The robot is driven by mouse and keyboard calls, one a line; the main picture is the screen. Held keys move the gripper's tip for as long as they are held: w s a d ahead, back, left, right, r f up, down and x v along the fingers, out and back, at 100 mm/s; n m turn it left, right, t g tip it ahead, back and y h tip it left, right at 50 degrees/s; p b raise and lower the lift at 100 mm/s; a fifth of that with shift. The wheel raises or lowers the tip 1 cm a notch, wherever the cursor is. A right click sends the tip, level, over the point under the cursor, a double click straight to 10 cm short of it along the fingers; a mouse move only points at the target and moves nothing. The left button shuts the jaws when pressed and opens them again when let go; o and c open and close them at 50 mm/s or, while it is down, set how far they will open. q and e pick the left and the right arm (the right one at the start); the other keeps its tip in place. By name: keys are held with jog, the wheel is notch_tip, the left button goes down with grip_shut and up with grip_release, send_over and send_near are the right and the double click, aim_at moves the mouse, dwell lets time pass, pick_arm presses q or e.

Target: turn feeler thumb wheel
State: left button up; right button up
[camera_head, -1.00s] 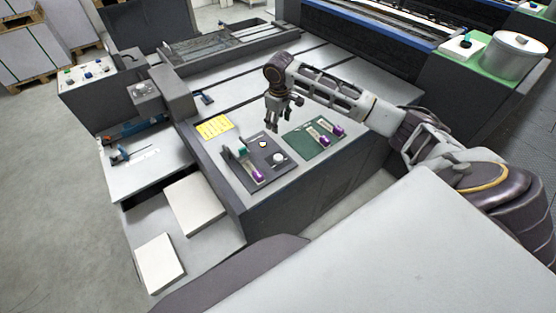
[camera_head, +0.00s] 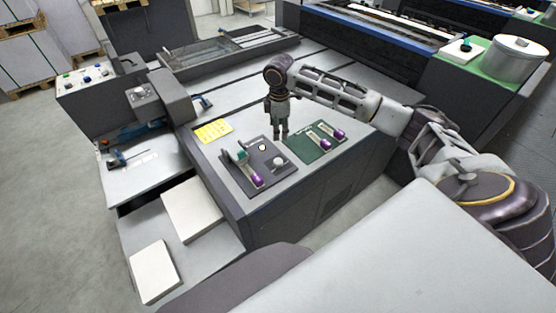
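I cannot tell for certain which part is the feeler thumb wheel. A dark control panel (camera_head: 262,166) on the machine's slanted top carries a pale round knob (camera_head: 278,163), a small pale button (camera_head: 263,147) and a lever with a purple end (camera_head: 257,181). My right gripper (camera_head: 280,138) points down above the panel's far right corner, near the green panel's left edge, and holds nothing that I can see. Its fingers are small and close together here, so their opening is unclear. My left gripper is out of view.
A green panel (camera_head: 300,151) with two purple-ended levers lies right of the dark panel. A yellow label (camera_head: 212,131) is behind left. White stacks (camera_head: 194,208) stand on the lower shelf.

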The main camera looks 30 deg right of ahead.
aim_at(278, 161)
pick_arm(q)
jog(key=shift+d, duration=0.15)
pick_arm(e)
jog(key=n, duration=0.7)
jog(key=s+a+n, duration=0.1)
jog(key=n, duration=0.7)
jog(key=s+n, duration=0.1)
jog(key=n, duration=0.6)
jog(key=shift+s+a+f+n+g, duration=0.2)
jog(key=shift+a+n+g, duration=0.1)
jog(key=shift+a+g, duration=0.1)
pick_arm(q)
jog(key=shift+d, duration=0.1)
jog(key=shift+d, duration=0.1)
pick_arm(e)
jog(key=shift+f, duration=0.1)
notch_tip(278, 161, down, 12)
jog(key=shift+r, duration=0.25)
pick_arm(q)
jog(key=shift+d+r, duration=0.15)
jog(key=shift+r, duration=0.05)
pick_arm(e)
jog(key=shift+f, duration=1)
